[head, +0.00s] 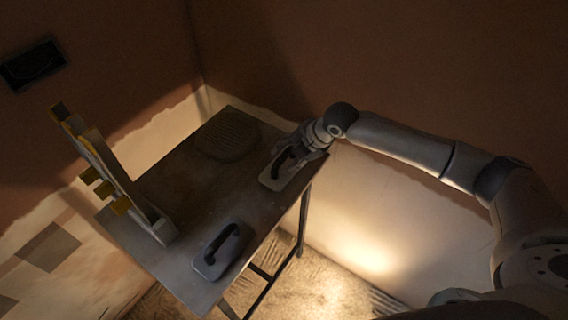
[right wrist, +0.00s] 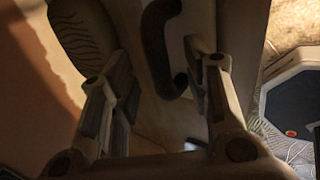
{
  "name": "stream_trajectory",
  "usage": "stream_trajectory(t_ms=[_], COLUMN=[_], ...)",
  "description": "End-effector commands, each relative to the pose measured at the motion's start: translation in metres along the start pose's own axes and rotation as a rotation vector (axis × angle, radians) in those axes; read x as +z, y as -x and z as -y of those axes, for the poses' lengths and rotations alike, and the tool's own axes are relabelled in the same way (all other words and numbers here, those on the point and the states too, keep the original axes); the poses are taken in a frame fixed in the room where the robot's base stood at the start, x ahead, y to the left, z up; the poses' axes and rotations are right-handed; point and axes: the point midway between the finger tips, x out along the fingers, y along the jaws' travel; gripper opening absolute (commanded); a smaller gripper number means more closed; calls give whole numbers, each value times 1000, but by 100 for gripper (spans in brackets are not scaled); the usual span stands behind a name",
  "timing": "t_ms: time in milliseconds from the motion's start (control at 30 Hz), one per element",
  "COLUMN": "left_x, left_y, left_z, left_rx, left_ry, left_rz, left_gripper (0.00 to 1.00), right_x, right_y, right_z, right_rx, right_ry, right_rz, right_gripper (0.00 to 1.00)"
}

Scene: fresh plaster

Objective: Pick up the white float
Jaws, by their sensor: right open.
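The white float (head: 268,182), a pale flat plate with a dark handle, lies on the table near its right edge. My right gripper (head: 291,155) is over its far end and partly hides it. In the right wrist view, the float's dark curved handle (right wrist: 158,45) shows between and beyond the open fingers of my right gripper (right wrist: 165,85). The fingers look empty, and I cannot tell whether they touch the float. A second, greyer float (head: 218,258) with a dark handle lies at the near end of the table. My left gripper is not in view.
The narrow table (head: 180,187) stands in a corner between brown plastered walls. A tall grey piece with yellow blocks (head: 115,180) stands at its left edge. A dark ribbed rounded item (head: 230,136) lies at the far end. The table's middle is clear.

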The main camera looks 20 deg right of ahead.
Motion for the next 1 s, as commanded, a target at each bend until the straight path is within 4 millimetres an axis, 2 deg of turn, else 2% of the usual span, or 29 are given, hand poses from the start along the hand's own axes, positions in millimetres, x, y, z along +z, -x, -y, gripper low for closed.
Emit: stream_trajectory(t_ms=[200, 533, 867, 1000], left_x=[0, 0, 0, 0], left_y=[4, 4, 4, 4], left_z=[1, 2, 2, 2], left_rx=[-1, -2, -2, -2], left_ry=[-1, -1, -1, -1], left_rz=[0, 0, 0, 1], left_gripper=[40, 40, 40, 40], right_x=[1, 1, 1, 1], right_y=[-25, -30, -30, -29], right_z=[-1, 0, -1, -1], right_rx=[-1, 0, 0, 2], right_ry=[-1, 1, 0, 0], right_rz=[-1, 1, 1, 1], right_gripper=[44, 44, 2, 0])
